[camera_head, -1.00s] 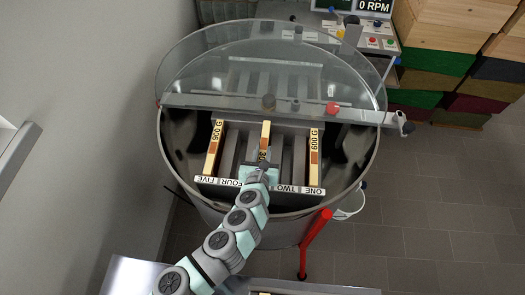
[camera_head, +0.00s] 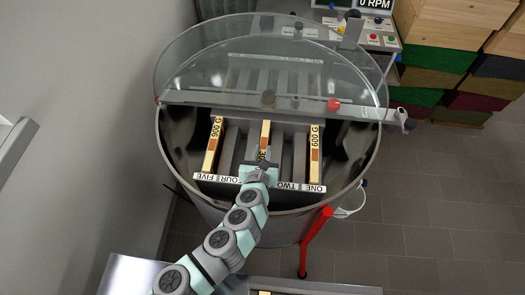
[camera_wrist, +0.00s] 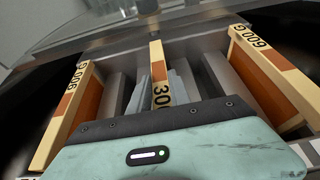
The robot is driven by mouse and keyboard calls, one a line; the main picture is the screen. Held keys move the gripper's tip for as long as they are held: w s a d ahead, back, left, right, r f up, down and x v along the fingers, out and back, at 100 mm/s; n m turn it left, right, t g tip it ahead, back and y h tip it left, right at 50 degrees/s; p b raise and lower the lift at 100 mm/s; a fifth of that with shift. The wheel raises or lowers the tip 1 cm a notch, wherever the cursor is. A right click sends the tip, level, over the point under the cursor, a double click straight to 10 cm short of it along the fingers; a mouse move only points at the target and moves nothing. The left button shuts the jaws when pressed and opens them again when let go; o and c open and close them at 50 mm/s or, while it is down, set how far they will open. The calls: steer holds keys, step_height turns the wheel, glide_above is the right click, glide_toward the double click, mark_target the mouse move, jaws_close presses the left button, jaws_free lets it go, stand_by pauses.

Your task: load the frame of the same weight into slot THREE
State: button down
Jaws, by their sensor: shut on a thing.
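A wooden frame (camera_head: 265,136) with an orange-brown patch and a label starting "30" stands in the middle of the drum's cage (camera_head: 240,182), between the slots marked TWO and FOUR. It also shows in the wrist view (camera_wrist: 157,65). My gripper (camera_head: 262,168) is shut on its near end. The gripper hides the middle of the slot strip and part of the label. Another frame (camera_head: 213,145) stands at slot FIVE and one (camera_head: 315,153) at slot ONE. Their labels read 600 or 900 G; I cannot tell which for each.
A clear lid (camera_head: 230,75) with a red knob (camera_head: 333,104) covers the far half of the drum (camera_head: 163,135). A control panel (camera_head: 375,40) stands behind. Stacked boxes (camera_head: 450,60) are at right. A red post (camera_head: 314,242) rises by the drum's near side.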

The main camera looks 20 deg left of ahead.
steer(key=shift+f, duration=0.15)
steer(key=c, duration=1.1)
jaws_free()
steer(key=p+v, duration=0.3)
steer(key=v, duration=0.7)
steer(key=shift+s+d+p, duration=0.1)
steer(key=shift+s+p, duration=0.2)
